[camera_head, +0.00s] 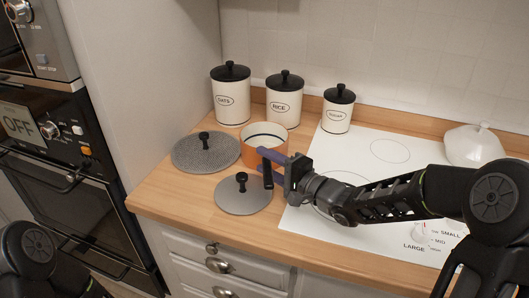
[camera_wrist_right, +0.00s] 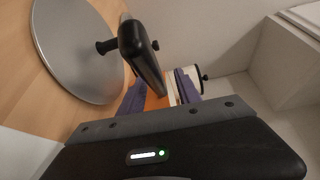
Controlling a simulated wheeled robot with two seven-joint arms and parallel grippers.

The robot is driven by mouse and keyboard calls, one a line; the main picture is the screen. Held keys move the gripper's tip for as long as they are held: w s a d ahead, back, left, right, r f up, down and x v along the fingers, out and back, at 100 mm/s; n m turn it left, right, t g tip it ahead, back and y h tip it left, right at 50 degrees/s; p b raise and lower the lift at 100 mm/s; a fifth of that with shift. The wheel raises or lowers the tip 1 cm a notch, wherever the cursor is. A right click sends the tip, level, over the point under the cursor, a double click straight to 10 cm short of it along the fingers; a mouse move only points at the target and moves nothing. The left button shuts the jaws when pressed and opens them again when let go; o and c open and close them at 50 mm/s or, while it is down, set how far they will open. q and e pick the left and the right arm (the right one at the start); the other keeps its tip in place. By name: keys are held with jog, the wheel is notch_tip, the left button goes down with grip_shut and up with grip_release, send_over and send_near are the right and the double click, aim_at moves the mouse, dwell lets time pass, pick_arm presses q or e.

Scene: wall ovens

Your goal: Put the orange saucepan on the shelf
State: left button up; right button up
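The orange saucepan (camera_head: 251,149) stands on the wooden counter, between the canisters and the lids, with its black handle (camera_head: 267,170) towards the front. My right gripper (camera_head: 268,166) is at the handle, its purple fingers apart with the handle between or just beside them; firm contact cannot be made out. In the right wrist view the fingers (camera_wrist_right: 160,98) are spread, with the orange pan side (camera_wrist_right: 155,102) and the black handle (camera_wrist_right: 139,50) between and beyond them. My left gripper is out of view; only part of my left arm shows at lower left. No shelf is clearly identifiable.
A textured grey lid (camera_head: 190,153) and a smooth grey lid (camera_head: 242,198) lie left of and in front of the pan. Canisters for oats (camera_head: 231,103), rice (camera_head: 284,108) and sugar (camera_head: 337,115) stand behind. A white cooktop (camera_head: 375,140) is right; wall ovens (camera_head: 50,150) are left.

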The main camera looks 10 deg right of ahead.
dwell(0.5)
grip_shut()
dwell(1.3)
